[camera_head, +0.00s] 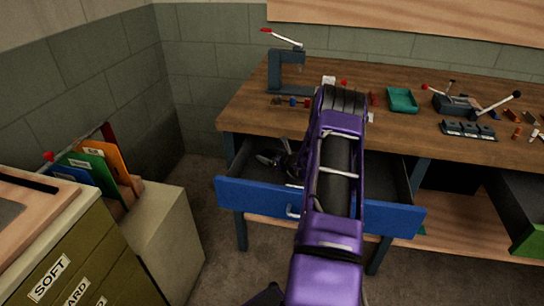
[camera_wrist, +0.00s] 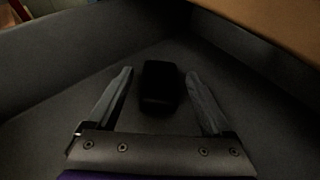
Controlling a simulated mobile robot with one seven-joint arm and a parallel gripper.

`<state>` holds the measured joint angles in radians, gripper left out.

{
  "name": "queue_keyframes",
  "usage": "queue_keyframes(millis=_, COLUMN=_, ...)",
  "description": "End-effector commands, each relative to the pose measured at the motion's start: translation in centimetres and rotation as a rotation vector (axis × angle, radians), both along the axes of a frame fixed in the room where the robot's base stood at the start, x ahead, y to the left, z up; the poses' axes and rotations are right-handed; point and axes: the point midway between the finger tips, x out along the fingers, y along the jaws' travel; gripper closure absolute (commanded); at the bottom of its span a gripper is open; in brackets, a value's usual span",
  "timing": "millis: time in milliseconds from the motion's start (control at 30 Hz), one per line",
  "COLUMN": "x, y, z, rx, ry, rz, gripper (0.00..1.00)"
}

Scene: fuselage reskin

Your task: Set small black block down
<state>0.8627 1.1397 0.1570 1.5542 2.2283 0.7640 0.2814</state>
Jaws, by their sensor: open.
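The small black block (camera_wrist: 159,84) lies on the dark floor of a drawer in the wrist view, near a corner. My gripper (camera_wrist: 160,78) is open, with one finger on each side of the block and a visible gap on both sides. In the head view my purple arm reaches over the open blue-fronted drawer (camera_head: 253,199) under the workbench. The block is not visible there, and part of my gripper shows inside the drawer at its left.
The wooden workbench (camera_head: 245,112) carries an arbor press (camera_head: 287,75), a green tray (camera_head: 402,100), a vise-like tool (camera_head: 455,103) and small parts. Drawer walls and the bench edge surround my gripper. A cabinet with coloured folders (camera_head: 104,157) stands at left.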

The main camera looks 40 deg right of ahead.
Motion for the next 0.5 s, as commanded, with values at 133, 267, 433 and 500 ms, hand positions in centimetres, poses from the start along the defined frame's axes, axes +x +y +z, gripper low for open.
queue_keyframes(millis=133, x=-0.9, y=0.0, z=0.7, rx=0.000, ry=0.001, rz=-0.001, gripper=0.15)
queue_keyframes(millis=267, x=-3.2, y=0.1, z=1.7, rx=0.001, ry=0.002, rz=-0.004, gripper=0.15)
queue_keyframes(millis=433, x=-6.7, y=0.4, z=3.1, rx=0.000, ry=0.001, rz=-0.003, gripper=0.15)
queue_keyframes(millis=500, x=-8.0, y=0.5, z=3.6, rx=0.001, ry=0.001, rz=-0.003, gripper=0.15)
